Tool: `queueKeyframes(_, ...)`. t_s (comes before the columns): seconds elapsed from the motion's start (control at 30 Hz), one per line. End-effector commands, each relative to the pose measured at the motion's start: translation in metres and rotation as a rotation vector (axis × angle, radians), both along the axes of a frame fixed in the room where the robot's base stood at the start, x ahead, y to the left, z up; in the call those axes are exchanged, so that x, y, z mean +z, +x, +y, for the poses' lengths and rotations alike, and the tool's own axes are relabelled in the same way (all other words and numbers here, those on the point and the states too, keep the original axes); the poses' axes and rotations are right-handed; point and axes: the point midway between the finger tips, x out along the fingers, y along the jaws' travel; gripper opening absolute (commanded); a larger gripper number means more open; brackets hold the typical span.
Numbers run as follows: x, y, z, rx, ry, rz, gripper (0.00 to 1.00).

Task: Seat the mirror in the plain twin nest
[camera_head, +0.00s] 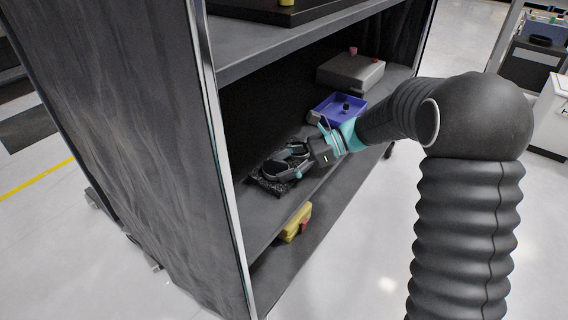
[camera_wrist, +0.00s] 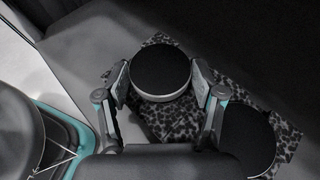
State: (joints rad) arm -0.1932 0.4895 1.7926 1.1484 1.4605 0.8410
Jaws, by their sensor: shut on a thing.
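My gripper (camera_wrist: 161,82) is shut on the round mirror (camera_wrist: 160,66), with one finger on each side of its silver rim. Its face looks dark. The mirror is over the far part of a speckled black-and-grey fixture (camera_wrist: 172,128); I cannot tell whether it touches it or is above it. A second dark round shape (camera_wrist: 247,138) is at the fixture's lower right, partly behind my gripper; I cannot tell whether it is a nest or a disc. In the head view, my gripper (camera_head: 283,161) is over the fixture (camera_head: 265,184) on the middle shelf, hiding much of it.
A blue tray (camera_head: 326,106) with a small black piece is behind my wrist on the same shelf. A grey box (camera_head: 350,72) with a red knob stands farther back. The upper shelf (camera_head: 285,42) and dark side panel (camera_head: 130,140) enclose the space. A yellow object (camera_head: 297,222) is below.

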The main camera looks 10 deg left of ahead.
Motion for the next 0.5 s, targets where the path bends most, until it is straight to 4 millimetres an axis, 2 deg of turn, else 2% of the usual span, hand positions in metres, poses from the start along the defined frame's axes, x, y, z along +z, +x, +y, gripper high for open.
queueKeyframes(0.5,-0.0087,-0.0007,-0.0007,0.000,-0.008,0.005,0.28)
